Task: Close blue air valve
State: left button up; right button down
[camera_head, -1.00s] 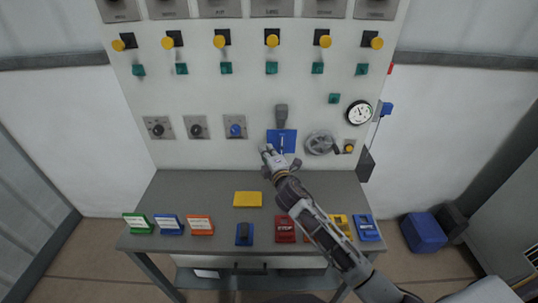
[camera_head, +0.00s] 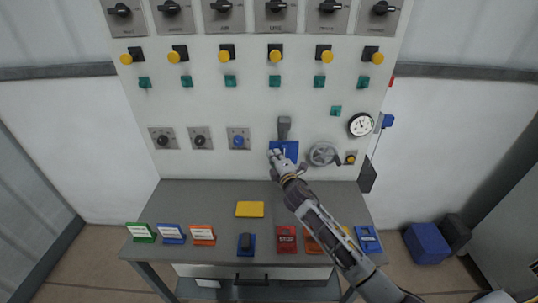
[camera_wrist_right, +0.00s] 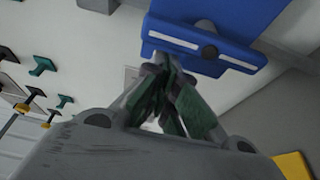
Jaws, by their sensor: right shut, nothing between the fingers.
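The blue valve part (camera_head: 290,147) is a flat blue piece on the panel below a grey fitting (camera_head: 284,127). In the right wrist view it is a large blue plate (camera_wrist_right: 228,22) with a pale bar and a dark round centre. My right gripper (camera_head: 274,156) is at its lower left in the head view and partly covers it. In the right wrist view the gripper's fingers (camera_wrist_right: 165,72) are together and empty, close below the plate's lower edge. I cannot tell whether they touch it. My left gripper is not in view.
A small blue knob (camera_head: 238,142) is left of the valve, and a grey handwheel (camera_head: 322,153) is right of it. Below stands a grey table (camera_head: 190,200) with a yellow block (camera_head: 250,209) and several coloured tags. A pressure gauge (camera_head: 361,125) is at right.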

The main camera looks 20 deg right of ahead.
jog(key=shift+d, duration=0.3)
